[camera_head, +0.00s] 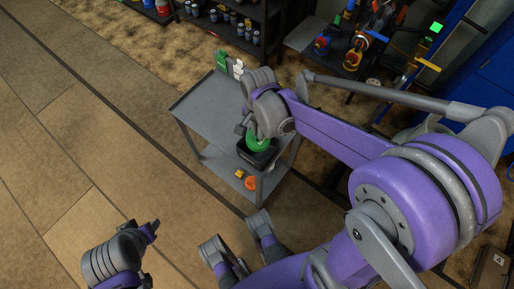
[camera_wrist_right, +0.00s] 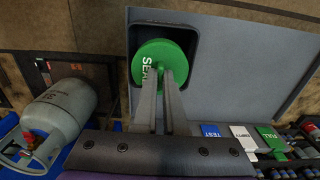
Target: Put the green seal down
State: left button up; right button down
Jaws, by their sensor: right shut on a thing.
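The green seal (camera_head: 258,144) is a round disc with white lettering. It also shows in the right wrist view (camera_wrist_right: 148,56), where my right gripper's two fingers (camera_wrist_right: 164,78) are shut on it. In the head view my right gripper (camera_head: 254,132) is over the cart's near corner. The seal is over or in a black square tray (camera_head: 257,160) on the grey cart top (camera_head: 212,110); I cannot tell whether it touches the tray floor. My left gripper (camera_head: 152,229) is at the lower left, away from the cart, its jaws unclear.
Green (camera_wrist_right: 270,138), white (camera_wrist_right: 242,136) and blue (camera_wrist_right: 211,130) label cards stand along the cart's edge. Orange (camera_head: 250,183) and yellow (camera_head: 239,173) items lie on the lower shelf. A gas cylinder (camera_wrist_right: 62,108) shows in the wrist view. The floor left of the cart is clear.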

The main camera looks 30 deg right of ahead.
aim_at(258, 144)
notch_tip(258, 144, down, 8)
jog(key=shift+w+f+b, duration=0.1)
jog(key=shift+f+b, duration=0.15)
jog(key=shift+b, duration=1)
pick_arm(q)
jog(key=f, duration=0.3)
jog(key=shift+w+f, duration=0.2)
pick_arm(e)
jog(key=shift+f, duration=0.15)
jog(key=c, duration=1)
grip_release()
pick_arm(q)
jog(key=shift+f, duration=0.1)
